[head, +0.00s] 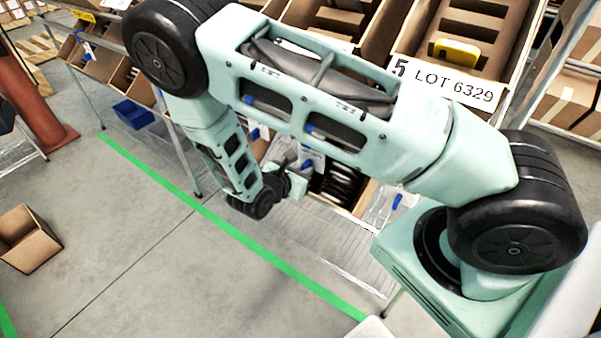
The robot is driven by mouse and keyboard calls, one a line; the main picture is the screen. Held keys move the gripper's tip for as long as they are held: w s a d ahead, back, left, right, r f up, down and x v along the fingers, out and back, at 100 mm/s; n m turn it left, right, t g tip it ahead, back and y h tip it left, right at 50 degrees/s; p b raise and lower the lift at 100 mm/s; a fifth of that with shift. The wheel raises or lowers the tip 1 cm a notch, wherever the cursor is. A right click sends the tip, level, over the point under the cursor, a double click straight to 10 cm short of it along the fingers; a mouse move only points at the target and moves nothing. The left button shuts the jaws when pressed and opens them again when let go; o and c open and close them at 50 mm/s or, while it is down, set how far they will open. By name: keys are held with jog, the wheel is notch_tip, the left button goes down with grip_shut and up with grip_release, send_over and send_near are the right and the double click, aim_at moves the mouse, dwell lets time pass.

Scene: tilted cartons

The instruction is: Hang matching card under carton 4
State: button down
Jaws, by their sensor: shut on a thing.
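My gripper (291,180) is small in the head view, low in front of the rack and left of centre, at the end of my bent arm. It is shut on a pale card (313,158), of which only part shows, with a blue clip beside it. Any print on the card is too small to read. No label with a 4 shows; my arm covers much of the carton row left of carton 5.
Another card with a blue clip (397,202) hangs at the rack's lower right. A wire shelf (310,235) lies below my gripper. An open box (28,240) sits on the floor. Bare floor lies along the green line (240,232).

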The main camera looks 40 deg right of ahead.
aim_at(313, 161)
jog(key=shift+w+d, duration=0.25)
jog(key=shift+d, duration=0.45)
jog(key=shift+w+d, duration=0.25)
jog(key=shift+d, duration=0.45)
jog(key=shift+w+d, duration=0.25)
jog(key=shift+d, duration=0.45)
jog(key=shift+f+b, duration=0.7)
jog(key=shift+f, duration=0.05)
jog(key=shift+f, duration=0.1)
jog(key=c, duration=1.4)
grip_release()
jog(key=shift+a, duration=0.15)
